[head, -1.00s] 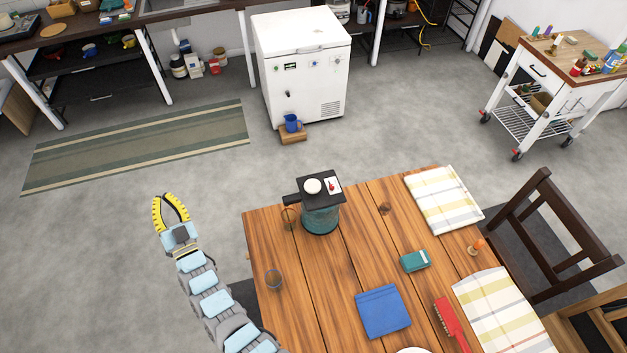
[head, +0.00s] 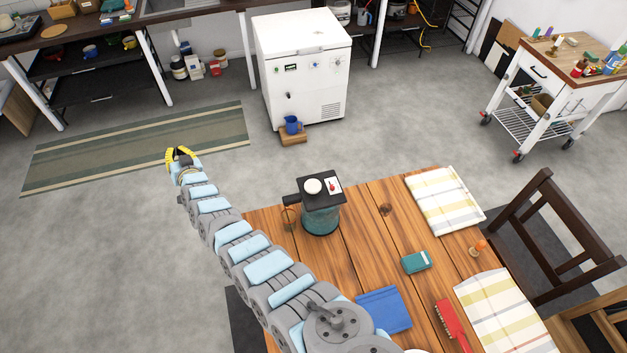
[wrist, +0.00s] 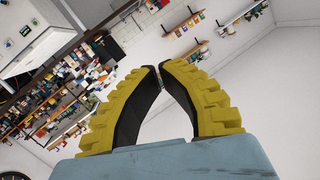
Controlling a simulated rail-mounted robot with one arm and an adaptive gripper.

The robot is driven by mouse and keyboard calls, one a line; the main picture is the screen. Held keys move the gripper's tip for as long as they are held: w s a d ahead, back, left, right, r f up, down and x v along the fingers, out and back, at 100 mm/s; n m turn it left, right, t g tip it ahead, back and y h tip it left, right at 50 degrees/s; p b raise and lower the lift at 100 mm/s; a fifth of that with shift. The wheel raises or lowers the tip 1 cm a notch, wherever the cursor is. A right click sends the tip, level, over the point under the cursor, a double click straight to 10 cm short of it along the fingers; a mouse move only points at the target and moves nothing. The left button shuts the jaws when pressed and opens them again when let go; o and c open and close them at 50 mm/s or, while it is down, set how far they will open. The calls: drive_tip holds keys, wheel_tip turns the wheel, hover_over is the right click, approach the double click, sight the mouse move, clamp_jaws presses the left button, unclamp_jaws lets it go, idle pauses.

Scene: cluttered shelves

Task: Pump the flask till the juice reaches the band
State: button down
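The flask (head: 320,219) is a teal pump pot with a black top, standing upright at the table's far left. A white round button (head: 313,186) and a white card with a red mark (head: 333,184) show on its top. A small clear glass (head: 289,219) stands at the left, below the spout (head: 292,199). No band or juice level can be made out. My gripper (head: 179,152) is raised beyond and left of the table, apart from the flask. In the wrist view its yellow-backed fingers (wrist: 160,68) meet at the tips with nothing between.
The wooden table (head: 365,235) also holds folded striped cloths (head: 443,203), a teal box (head: 416,262), a blue cloth (head: 388,308) and a red brush (head: 449,321). A dark chair (head: 557,240) stands right.

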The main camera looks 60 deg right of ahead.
drive_tip(key=s+d+f+n+g+y+b, duration=0.1)
drive_tip(key=s+d+g+y, duration=0.15)
drive_tip(key=s+d, duration=0.3)
drive_tip(key=s+d+f+g+y, duration=0.1)
drive_tip(key=s+d+g, duration=0.2)
drive_tip(key=s+d, duration=0.25)
drive_tip(key=s+d+g+y, duration=0.1)
drive_tip(key=s+d+g, duration=0.2)
drive_tip(key=s, duration=1)
drive_tip(key=s+d+g+b, duration=0.1)
drive_tip(key=s+d+g, duration=0.2)
drive_tip(key=s, duration=1)
drive_tip(key=shift+s+d+m+g+y, duration=0.35)
drive_tip(key=shift+s+d+m, duration=0.05)
drive_tip(key=shift+d, duration=0.25)
drive_tip(key=shift+f, duration=0.2)
